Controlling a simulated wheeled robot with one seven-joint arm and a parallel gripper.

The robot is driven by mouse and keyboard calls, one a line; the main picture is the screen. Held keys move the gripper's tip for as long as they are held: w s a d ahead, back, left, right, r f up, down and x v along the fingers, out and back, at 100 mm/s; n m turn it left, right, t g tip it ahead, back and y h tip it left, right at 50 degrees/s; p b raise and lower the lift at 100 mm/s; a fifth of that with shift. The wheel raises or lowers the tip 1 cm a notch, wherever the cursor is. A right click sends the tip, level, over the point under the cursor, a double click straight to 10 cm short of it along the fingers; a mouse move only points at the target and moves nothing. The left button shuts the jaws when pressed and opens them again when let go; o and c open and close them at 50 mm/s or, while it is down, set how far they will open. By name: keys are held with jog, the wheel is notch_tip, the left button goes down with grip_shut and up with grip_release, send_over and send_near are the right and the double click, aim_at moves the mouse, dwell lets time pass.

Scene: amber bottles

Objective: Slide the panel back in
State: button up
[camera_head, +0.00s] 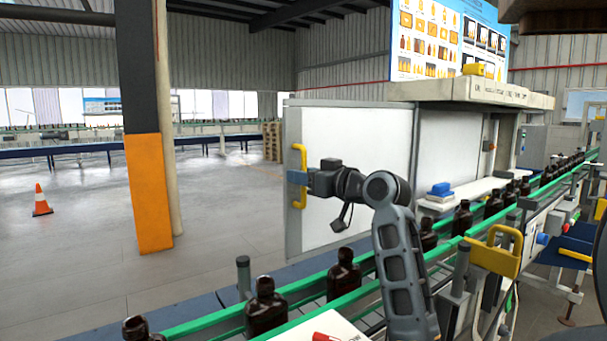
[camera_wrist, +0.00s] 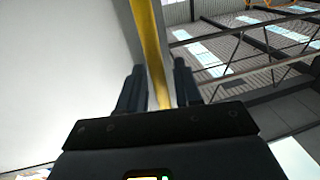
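The white panel (camera_head: 349,150) stands upright, pulled out to the left of the machine housing. A yellow vertical handle (camera_head: 303,151) is on its left edge. My gripper (camera_head: 299,177) is at this handle, with my arm reaching up from the lower right. In the wrist view, the yellow handle (camera_wrist: 149,45) runs between the two dark fingers of my gripper (camera_wrist: 160,88). The fingers sit close on either side of the bar and look shut on it; their contact faces are hidden. The panel's pale face (camera_wrist: 65,75) fills the left of that view.
A green-railed conveyor (camera_head: 205,324) with several amber bottles (camera_head: 266,307) passes in front of the panel. The machine housing (camera_head: 455,140) is to the right under a light top slab (camera_head: 470,92). An orange and black pillar (camera_head: 149,190) and a cone (camera_head: 41,200) stand left on open floor.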

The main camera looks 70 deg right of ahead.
jog(key=shift+c, duration=0.5)
grip_shut()
